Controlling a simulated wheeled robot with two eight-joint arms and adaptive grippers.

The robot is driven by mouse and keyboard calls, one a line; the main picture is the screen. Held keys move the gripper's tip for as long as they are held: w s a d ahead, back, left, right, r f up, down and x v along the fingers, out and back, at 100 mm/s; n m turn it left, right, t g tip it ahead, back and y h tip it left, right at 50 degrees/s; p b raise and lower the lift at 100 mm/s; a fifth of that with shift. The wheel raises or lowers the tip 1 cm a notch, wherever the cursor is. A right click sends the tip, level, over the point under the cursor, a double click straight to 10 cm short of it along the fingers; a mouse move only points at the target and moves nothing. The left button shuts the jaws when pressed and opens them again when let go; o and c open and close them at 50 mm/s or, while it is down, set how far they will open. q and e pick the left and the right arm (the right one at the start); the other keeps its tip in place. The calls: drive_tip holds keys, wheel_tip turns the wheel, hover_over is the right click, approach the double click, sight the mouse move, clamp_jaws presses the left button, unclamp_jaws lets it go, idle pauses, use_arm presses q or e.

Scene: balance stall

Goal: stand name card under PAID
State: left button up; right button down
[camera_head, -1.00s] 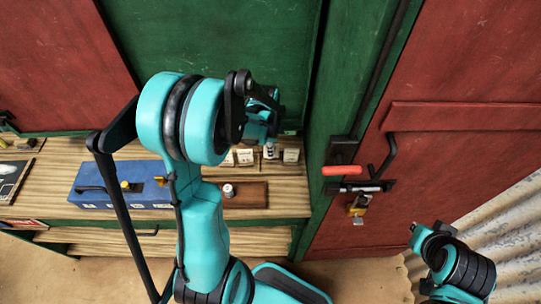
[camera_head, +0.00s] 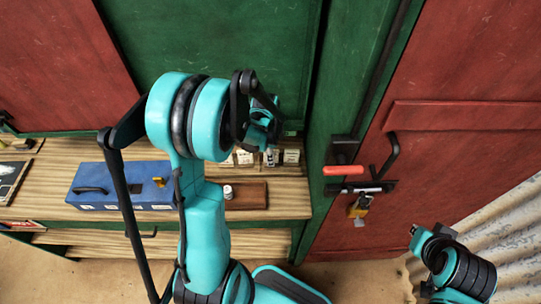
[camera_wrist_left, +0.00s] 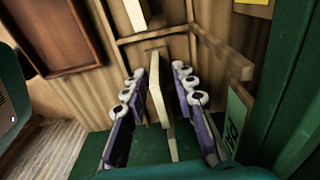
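My left gripper (camera_head: 268,140) hangs over the right end of the wooden counter, by a row of small pale cards (camera_head: 291,157). In the left wrist view its two purple fingers with white knobs (camera_wrist_left: 159,86) are apart. A thin cream card (camera_wrist_left: 154,88) stands on edge between them, with a narrow gap visible on each side; I see no firm contact. A green sign with white letters, partly readable as "PA" (camera_wrist_left: 238,117), is to the right of the fingers. The writing on the card is not visible.
A blue box (camera_head: 100,186) and a brown tray (camera_head: 250,196) with a small round item sit on the counter (camera_head: 60,157). A green post and a red door (camera_head: 450,170) with a latch and a padlock (camera_head: 360,206) stand to the right. Thin wooden dividers (camera_wrist_left: 222,50) are close to the fingers.

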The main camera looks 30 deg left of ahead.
use_arm(q)
drive_tip(key=r+p, duration=0.1)
drive_tip(key=r, duration=0.2)
drive_tip(key=r+p, duration=0.1)
drive_tip(key=r, duration=0.3)
drive_tip(key=r+p, duration=0.1)
drive_tip(key=r, duration=0.3)
drive_tip(key=shift+s+a, duration=0.2)
drive_tip(key=shift+a, duration=0.05)
drive_tip(key=shift+s+r, duration=0.1)
drive_tip(key=shift+r, duration=0.6)
drive_tip(key=s+d+r+n+t, duration=0.6)
drive_tip(key=s+d+r+n, duration=0.1)
drive_tip(key=s+d+n, duration=0.3)
drive_tip(key=shift+s+d+r+n+t, duration=0.25)
drive_tip(key=shift+d+n+t, duration=0.25)
drive_tip(key=shift+n, duration=0.4)
